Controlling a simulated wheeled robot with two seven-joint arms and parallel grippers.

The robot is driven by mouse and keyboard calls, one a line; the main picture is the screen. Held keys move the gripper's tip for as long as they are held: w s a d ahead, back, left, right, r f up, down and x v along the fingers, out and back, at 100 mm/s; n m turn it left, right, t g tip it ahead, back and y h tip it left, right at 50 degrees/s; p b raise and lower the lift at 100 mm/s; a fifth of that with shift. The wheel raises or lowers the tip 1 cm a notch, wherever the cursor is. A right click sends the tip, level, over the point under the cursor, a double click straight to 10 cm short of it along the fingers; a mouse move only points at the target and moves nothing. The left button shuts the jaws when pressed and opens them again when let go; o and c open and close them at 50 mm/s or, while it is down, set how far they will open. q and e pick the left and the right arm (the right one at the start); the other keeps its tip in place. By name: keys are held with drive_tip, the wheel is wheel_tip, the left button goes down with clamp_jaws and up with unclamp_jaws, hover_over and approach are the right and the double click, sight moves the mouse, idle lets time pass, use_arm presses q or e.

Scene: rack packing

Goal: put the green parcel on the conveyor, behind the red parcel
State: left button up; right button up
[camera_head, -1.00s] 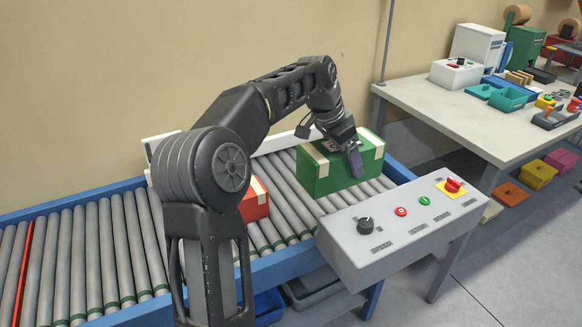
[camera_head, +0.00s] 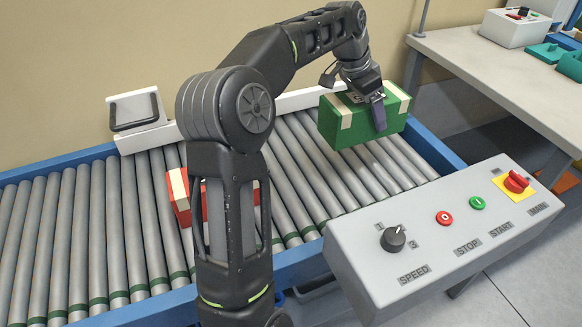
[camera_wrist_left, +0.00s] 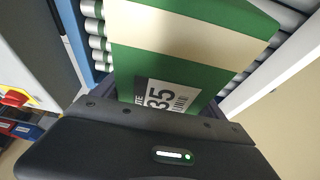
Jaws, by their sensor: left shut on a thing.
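The green parcel (camera_head: 350,122) is a box with cream tape bands, at the right end of the roller conveyor (camera_head: 82,240) in the head view. My left gripper (camera_head: 376,108) is shut on it from above. The parcel also fills much of the left wrist view (camera_wrist_left: 190,60), with a white label by the jaws. I cannot tell whether its underside touches the rollers. The red parcel (camera_head: 181,198) with a cream band sits on the rollers to the left, partly hidden behind my left arm. My right gripper is not in view.
A grey control box (camera_head: 440,235) with a knob and buttons stands at the conveyor's near right side. A white sensor housing (camera_head: 137,110) stands on the far rail. Rollers between the parcels and at the left are bare. A table (camera_head: 490,75) stands at the right.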

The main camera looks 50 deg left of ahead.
use_arm(q)
drive_tip(key=shift+r, duration=0.2)
drive_tip(key=shift+f, duration=0.1)
drive_tip(key=shift+f+b, duration=0.55)
drive_tip(key=shift+f, duration=2.5)
drive_tip(key=shift+f+b, duration=0.35)
drive_tip(key=shift+f, duration=1.55)
drive_tip(key=shift+f, duration=0.15)
drive_tip(key=o, duration=1.9)
drive_tip(key=shift+s, duration=0.1)
drive_tip(key=shift+o, duration=0.2)
